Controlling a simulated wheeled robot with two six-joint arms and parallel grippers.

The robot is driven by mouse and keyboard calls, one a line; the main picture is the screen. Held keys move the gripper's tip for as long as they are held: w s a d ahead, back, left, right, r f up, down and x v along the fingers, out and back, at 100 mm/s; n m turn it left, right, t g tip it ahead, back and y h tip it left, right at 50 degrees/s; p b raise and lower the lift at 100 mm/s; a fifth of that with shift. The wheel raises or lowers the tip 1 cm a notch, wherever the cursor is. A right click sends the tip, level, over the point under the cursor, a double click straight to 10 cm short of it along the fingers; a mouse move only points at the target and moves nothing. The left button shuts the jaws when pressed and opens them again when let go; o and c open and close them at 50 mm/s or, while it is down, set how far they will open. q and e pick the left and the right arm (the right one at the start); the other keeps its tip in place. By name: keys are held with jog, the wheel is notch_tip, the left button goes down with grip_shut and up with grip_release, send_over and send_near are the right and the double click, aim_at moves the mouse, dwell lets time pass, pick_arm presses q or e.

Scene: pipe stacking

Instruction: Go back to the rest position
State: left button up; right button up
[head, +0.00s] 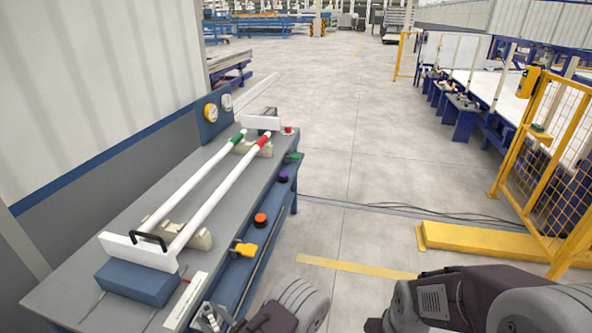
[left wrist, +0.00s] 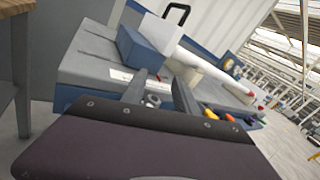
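Two white pipes lie side by side along the grey bench (head: 95,262), resting on light supports. The left pipe (head: 191,183) has a green band near its far end, the right pipe (head: 220,202) a red one. Their near ends meet a white board with a black handle (head: 148,239). My left gripper (left wrist: 160,96) is at the bench's near front edge, apart from the pipes; its two fingers stand apart with nothing held. In the head view its fingers are mostly cut off at the bottom. My right arm (head: 460,300) shows at bottom right, its gripper out of frame.
A blue block (head: 138,283) sits at the bench's near end. A metal fitting (head: 208,317) is close to my left gripper. Coloured knobs (head: 260,220) line the bench front. A yellow fence (head: 555,150) and yellow floor beam (head: 480,241) stand right.

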pick_arm(q)
jog(key=s+a+r+n+g, duration=0.9)
jog(key=a+r+n+g, duration=0.1)
jog(key=n+g, duration=0.35)
jog(key=s+d+f+n+g+h, duration=0.1)
jog(key=s+d+n+g+h, duration=0.1)
jog(key=s+n+h, duration=0.45)
jog(key=w+d+f+n+t+h, duration=0.1)
jog(key=w+d+t+h, duration=0.1)
jog(key=d, duration=0.5)
jog(key=w+d+f+n+t+h, duration=0.1)
jog(key=w+d+f+t+h, duration=0.1)
jog(key=d+h, duration=0.4)
jog(key=shift+w+d+n+t, duration=0.3)
jog(key=shift+w+d+t, duration=0.15)
jog(key=shift+w+t, duration=0.4)
